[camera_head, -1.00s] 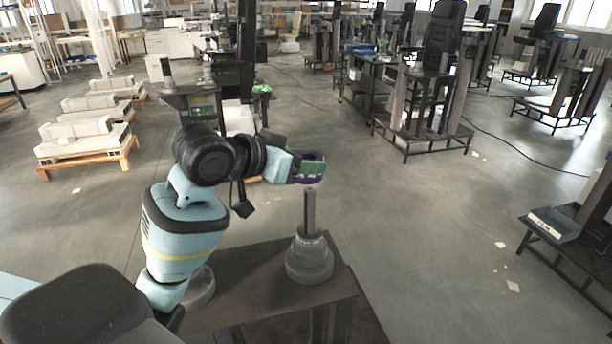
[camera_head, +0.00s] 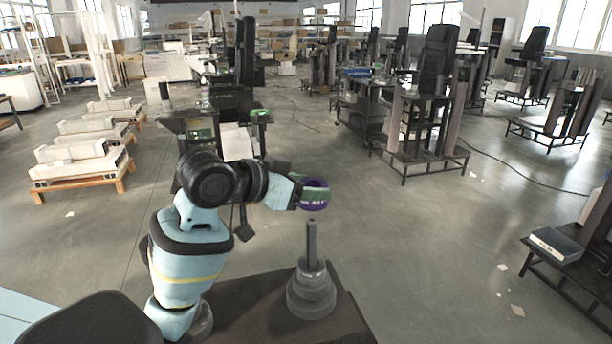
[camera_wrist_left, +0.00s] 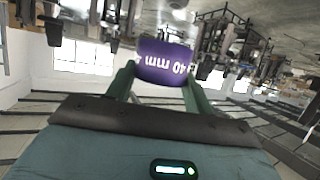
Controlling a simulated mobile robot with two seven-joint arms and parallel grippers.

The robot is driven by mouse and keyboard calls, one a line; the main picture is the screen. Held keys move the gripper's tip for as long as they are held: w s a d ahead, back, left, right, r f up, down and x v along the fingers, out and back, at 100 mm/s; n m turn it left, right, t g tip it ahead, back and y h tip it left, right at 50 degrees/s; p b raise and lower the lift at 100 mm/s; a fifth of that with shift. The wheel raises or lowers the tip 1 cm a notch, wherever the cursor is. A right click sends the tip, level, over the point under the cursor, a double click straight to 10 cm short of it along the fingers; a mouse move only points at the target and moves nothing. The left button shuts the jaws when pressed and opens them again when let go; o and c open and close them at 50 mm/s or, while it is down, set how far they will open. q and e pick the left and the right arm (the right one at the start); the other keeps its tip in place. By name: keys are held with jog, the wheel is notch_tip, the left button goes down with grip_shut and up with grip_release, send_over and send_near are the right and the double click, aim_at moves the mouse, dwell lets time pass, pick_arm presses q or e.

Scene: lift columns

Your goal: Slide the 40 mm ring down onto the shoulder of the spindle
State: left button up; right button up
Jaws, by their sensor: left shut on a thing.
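The purple 40 mm ring (camera_head: 314,194) is held between the green fingers of my left gripper (camera_head: 303,193). In the left wrist view the ring (camera_wrist_left: 164,62) shows its white "40 mm" lettering, upside down, between the two fingers of the gripper (camera_wrist_left: 162,80). The grey spindle (camera_head: 312,242) stands upright on the dark table, with a thin post on top of a wider stepped base. The ring is above the post's tip and apart from it; exact alignment cannot be told. My right gripper is not in view.
The dark table (camera_head: 245,300) carries the spindle near its right side. Open grey floor lies beyond it. White blocks on wooden pallets (camera_head: 75,165) stand at the left, and a table with a grey-blue box (camera_head: 556,245) stands at the right.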

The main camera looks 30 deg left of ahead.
pick_arm(q)
jog(key=shift+f, duration=1.45)
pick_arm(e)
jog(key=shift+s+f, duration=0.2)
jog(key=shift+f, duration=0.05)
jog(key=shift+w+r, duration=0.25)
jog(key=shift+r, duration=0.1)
pick_arm(q)
jog(key=shift+d, duration=0.1)
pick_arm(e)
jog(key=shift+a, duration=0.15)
